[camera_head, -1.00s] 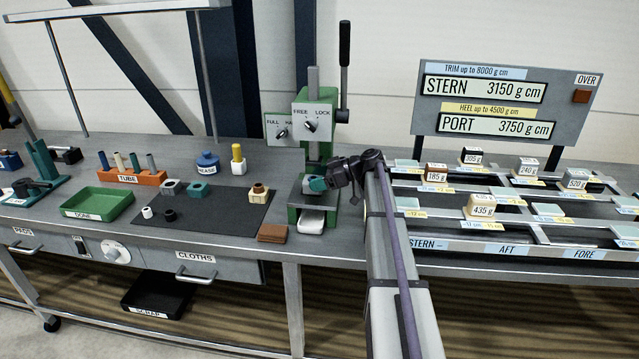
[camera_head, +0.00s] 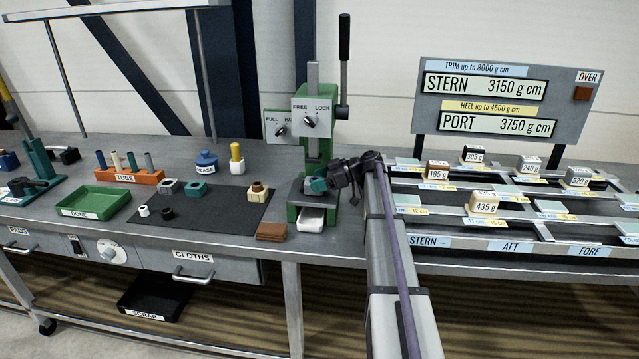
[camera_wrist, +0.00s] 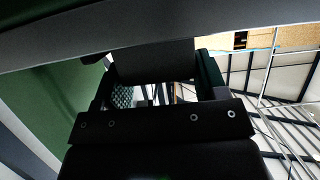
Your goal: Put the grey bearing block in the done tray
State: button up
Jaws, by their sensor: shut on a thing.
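The grey bearing block (camera_head: 169,187) sits on the dark mat at the back left, beside a teal block (camera_head: 196,190). The green done tray (camera_head: 93,202) stands left of the mat. My gripper (camera_head: 328,181) is far to the right of both, at the green press. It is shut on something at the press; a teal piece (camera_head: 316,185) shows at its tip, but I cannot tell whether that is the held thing. In the wrist view, my jaws (camera_wrist: 150,90) are dark and what is between them is hard to make out.
The dark mat (camera_head: 225,215) also carries a tan block (camera_head: 258,192) and small white and black rings. Behind it stand an orange tube rack (camera_head: 138,177), a blue grease pot (camera_head: 206,163) and a yellow-topped piece (camera_head: 237,158). The green press (camera_head: 318,140) rises beside my gripper; weighted frames lie right.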

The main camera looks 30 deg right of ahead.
jog(key=shift+f+b, duration=0.25)
jog(key=shift+b, duration=0.05)
jog(key=o, duration=1.1)
jog(key=shift+r, duration=0.1)
jog(key=p+v, duration=0.2)
jog(key=v, duration=0.2)
jog(key=shift+s+d+r, duration=0.2)
jog(key=shift+d+r, duration=0.05)
jog(key=shift+d, duration=0.05)
jog(key=shift+s+d, duration=0.1)
jog(key=shift+o, duration=0.3)
